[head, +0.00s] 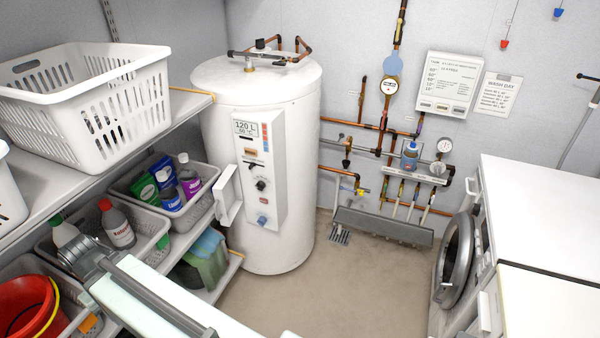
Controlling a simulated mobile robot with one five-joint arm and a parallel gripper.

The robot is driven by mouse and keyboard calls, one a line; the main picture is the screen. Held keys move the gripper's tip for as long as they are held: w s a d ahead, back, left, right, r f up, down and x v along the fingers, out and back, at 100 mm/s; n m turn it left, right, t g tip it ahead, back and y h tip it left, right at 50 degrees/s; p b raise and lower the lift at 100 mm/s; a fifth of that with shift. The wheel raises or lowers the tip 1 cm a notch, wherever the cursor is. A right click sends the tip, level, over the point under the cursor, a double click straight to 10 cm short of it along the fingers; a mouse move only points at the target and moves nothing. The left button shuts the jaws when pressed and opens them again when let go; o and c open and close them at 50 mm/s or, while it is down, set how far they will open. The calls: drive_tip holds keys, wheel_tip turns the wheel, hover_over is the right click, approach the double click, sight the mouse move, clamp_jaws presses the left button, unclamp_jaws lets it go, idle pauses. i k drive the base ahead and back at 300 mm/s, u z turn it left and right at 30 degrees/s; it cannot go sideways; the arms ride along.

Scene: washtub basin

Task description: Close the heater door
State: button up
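The heater is a tall white cylinder (278,100) standing at the back, left of the middle, in the head view. A white control box (265,200) on its front carries a display, a knob and a blue button. A small white door (229,195) stands swung open at the left edge of this box, leaving the controls bare. Links of my own arm cross the lower left, in front of the shelves and apart from the heater door. My gripper cannot be made out in this view.
Shelves with a white laundry basket (85,95), bins of bottles (118,225) and a red bucket (28,305) line the left. A washing machine's round door (456,260) stands open at right. Pipes cover the back wall. The floor (345,285) between is clear.

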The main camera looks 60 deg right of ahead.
sight(228, 193)
drive_tip(key=z, duration=2.8)
drive_tip(key=k, duration=1)
drive_tip(key=u, duration=1.3)
drive_tip(key=i, duration=1)
drive_tip(key=z, duration=0.1)
